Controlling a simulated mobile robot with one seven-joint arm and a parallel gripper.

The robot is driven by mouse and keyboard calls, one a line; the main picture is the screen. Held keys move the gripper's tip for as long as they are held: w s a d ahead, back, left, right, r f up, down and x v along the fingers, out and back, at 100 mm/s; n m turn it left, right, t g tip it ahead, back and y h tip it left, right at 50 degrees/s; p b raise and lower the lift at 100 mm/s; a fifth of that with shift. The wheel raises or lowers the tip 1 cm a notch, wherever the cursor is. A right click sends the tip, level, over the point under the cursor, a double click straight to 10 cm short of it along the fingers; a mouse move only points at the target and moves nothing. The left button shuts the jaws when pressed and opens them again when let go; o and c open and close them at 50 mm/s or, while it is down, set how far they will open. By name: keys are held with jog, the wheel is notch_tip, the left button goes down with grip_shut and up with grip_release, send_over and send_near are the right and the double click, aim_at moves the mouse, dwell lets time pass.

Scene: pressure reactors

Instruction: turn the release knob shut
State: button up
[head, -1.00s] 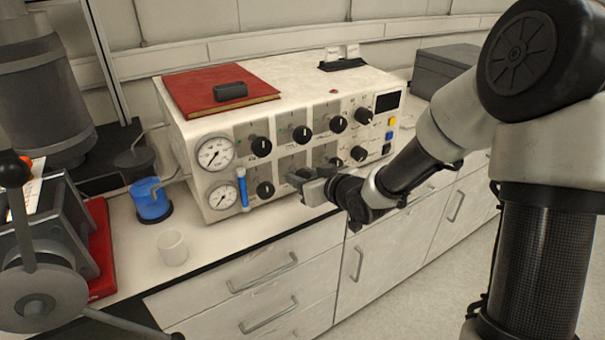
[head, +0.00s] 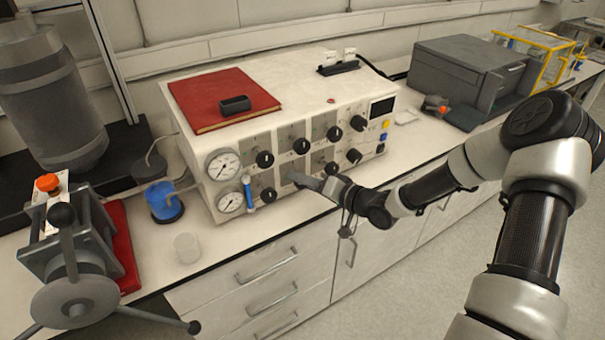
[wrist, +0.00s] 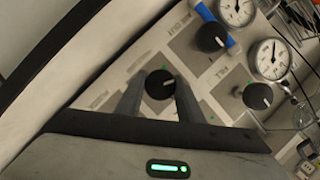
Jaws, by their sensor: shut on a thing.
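The release knob (wrist: 160,85) is a round black knob with a pale pointer line on the pale control panel (head: 228,208). In the wrist view my gripper (wrist: 160,90) has one finger on each side of it and is shut on it. In the head view my gripper (head: 318,184) is at the panel's lower row, right of the leftmost lower knob (head: 267,194), and hides the held knob. The small lettering by the knob is too blurred to read for sure.
Other black knobs are close by, such as one in the upper row (head: 265,159). Two dial gauges (head: 223,165) and a blue tube (head: 249,193) are at the panel's left. A red book (head: 222,98) lies on top.

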jog(key=m+y, duration=0.1)
jog(key=m, duration=0.2)
jog(key=shift+f+y, duration=0.1)
jog(key=shift+y, duration=0.2)
jog(key=m+y+b, duration=0.1)
jog(key=m, duration=0.2)
jog(key=shift+f+b, duration=0.15)
jog(key=shift+b, duration=0.25)
jog(key=m+t+y+b, duration=0.1)
jog(key=m+b, duration=0.1)
jog(key=m, duration=0.2)
jog(key=shift+m+t+y+b, duration=0.3)
jog(key=shift+m+t+b, duration=0.35)
jog(key=shift+m, duration=0.25)
jog(key=o, duration=1.1)
jog(key=shift+c, duration=0.2)
